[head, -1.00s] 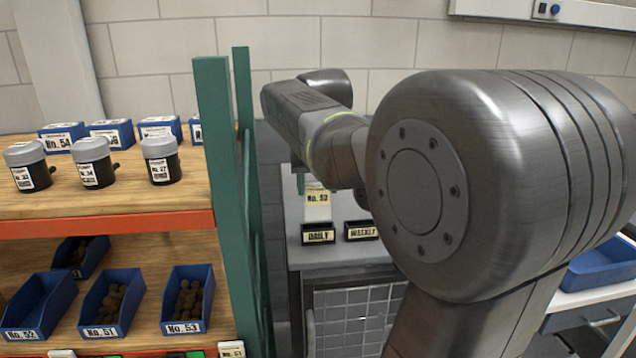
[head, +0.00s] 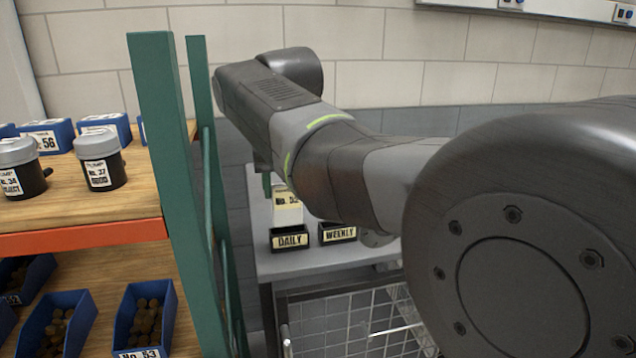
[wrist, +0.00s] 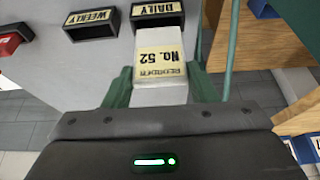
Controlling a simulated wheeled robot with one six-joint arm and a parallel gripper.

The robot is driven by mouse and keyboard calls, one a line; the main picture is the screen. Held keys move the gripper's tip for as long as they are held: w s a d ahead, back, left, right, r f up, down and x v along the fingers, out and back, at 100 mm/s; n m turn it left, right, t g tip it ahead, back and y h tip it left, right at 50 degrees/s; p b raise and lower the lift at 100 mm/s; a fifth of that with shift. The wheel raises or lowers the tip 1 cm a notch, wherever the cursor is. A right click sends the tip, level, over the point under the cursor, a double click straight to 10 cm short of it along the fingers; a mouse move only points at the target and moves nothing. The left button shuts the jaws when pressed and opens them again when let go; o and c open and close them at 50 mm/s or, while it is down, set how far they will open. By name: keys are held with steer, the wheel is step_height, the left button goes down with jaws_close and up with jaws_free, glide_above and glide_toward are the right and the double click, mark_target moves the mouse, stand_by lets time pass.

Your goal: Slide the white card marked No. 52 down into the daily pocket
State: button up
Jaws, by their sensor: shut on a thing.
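The white card marked No. 52 (head: 287,213) is held upright in my gripper, directly above the black daily pocket (head: 290,239). Its lower end meets the pocket's rim in the head view; I cannot tell whether it is inside. In the wrist view, the card (wrist: 160,92) sits between the green fingers of my gripper (wrist: 161,88), which are shut on it. Its yellow label reads upside down there. The daily pocket (wrist: 157,13) is at the card's far end. My arm partly covers the gripper in the head view.
The black weekly pocket (head: 338,233) stands just right of the daily one on the grey cabinet top (head: 275,264). A red container (wrist: 12,40) is at the wrist view's left edge. A green shelf post (head: 172,180) and loaded shelves stand left.

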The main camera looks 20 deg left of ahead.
mark_target(287, 204)
steer(key=shift+f, duration=0.15)
steer(key=shift+f+b, duration=1.3)
steer(key=shift+f, duration=0.5)
steer(key=o, duration=1)
steer(key=shift+o, duration=0.2)
steer(key=p+v, duration=0.1)
steer(key=v, duration=1.2)
steer(key=shift+d+r, duration=0.2)
steer(key=shift+r, duration=0.1)
